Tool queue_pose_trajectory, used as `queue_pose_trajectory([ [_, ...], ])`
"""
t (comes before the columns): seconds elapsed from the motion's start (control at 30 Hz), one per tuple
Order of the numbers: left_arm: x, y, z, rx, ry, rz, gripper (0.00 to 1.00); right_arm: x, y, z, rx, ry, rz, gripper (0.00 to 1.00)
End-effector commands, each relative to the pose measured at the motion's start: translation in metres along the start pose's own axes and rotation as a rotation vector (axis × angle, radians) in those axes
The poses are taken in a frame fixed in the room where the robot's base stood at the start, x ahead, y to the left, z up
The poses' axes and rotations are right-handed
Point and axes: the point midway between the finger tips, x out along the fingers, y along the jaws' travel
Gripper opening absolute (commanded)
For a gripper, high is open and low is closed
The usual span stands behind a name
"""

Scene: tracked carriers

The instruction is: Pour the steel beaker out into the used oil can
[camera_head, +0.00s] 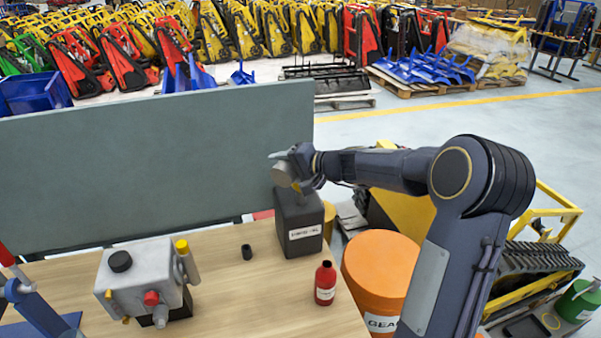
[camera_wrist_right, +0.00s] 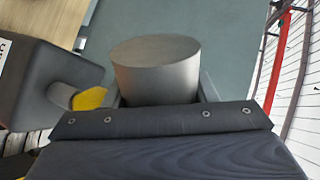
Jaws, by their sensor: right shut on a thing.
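The steel beaker (camera_head: 284,174) is a plain grey cylinder, held tilted above the used oil can (camera_head: 297,225). My right gripper (camera_head: 297,163) is shut on the beaker. In the right wrist view the beaker (camera_wrist_right: 157,75) sits between the fingers with one round end showing; I cannot tell whether that end is its mouth or base. The can is a dark grey box with a white label, standing upright at the table's back right. In the right wrist view the can (camera_wrist_right: 45,80) has a yellow-ended neck (camera_wrist_right: 88,98) beside the beaker. No pouring liquid shows. My left gripper is not in view.
A black cap (camera_head: 247,252) lies on the wooden table (camera_head: 240,300) left of the can. A red bottle (camera_head: 325,283) stands in front. A grey machine housing (camera_head: 140,275) stands at left. A grey panel (camera_head: 150,165) rises behind; an orange drum (camera_head: 381,268) is right of the table.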

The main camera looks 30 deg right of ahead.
Motion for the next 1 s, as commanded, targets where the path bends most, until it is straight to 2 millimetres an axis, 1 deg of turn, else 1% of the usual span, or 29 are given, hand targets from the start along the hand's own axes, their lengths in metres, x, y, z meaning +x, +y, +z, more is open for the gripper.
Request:
queue_pose_trajectory([
  [1.0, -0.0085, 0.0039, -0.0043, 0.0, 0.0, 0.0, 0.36, -0.0014, -0.0033, -0.0021, 0.055, -0.022, 0.0, 0.23],
])
